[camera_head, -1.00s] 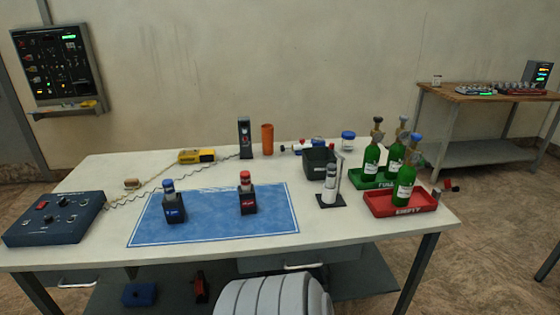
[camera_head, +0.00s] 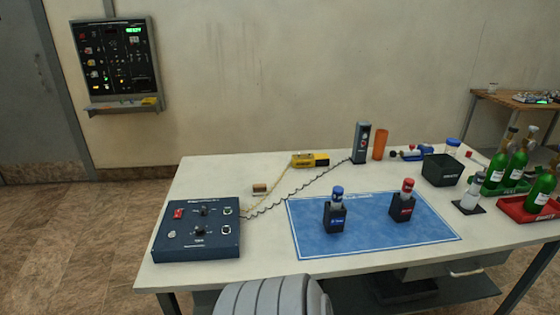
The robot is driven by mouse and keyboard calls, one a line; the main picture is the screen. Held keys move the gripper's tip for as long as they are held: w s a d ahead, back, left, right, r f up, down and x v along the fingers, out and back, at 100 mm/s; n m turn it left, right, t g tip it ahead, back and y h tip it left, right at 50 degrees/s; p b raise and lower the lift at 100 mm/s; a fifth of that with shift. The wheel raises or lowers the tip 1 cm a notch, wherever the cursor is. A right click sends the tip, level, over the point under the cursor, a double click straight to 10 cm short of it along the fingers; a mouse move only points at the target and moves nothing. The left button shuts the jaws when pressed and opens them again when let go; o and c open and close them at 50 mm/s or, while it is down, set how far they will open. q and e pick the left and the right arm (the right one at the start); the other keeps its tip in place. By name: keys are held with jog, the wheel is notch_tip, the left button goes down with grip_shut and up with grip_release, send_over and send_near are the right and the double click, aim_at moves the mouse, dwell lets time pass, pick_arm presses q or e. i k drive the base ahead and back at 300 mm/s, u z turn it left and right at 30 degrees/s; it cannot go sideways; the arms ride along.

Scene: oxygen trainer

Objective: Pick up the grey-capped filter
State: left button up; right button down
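A pale cylinder with a greyish top stands upright on a small black base at the right of the white table; it may be the grey-capped filter (camera_head: 470,194), but its cap is too small to tell for sure. A blue-capped one (camera_head: 337,199) and a red-capped one (camera_head: 408,190) stand upright in dark holders on the blue mat (camera_head: 310,240). Neither of my grippers is in view.
A blue control box (camera_head: 197,245) sits at the table's left, with wires to a yellow device (camera_head: 311,160). The table's back left is mostly clear.

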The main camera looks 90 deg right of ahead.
aim_at(480, 177)
jog(key=z, duration=4.3)
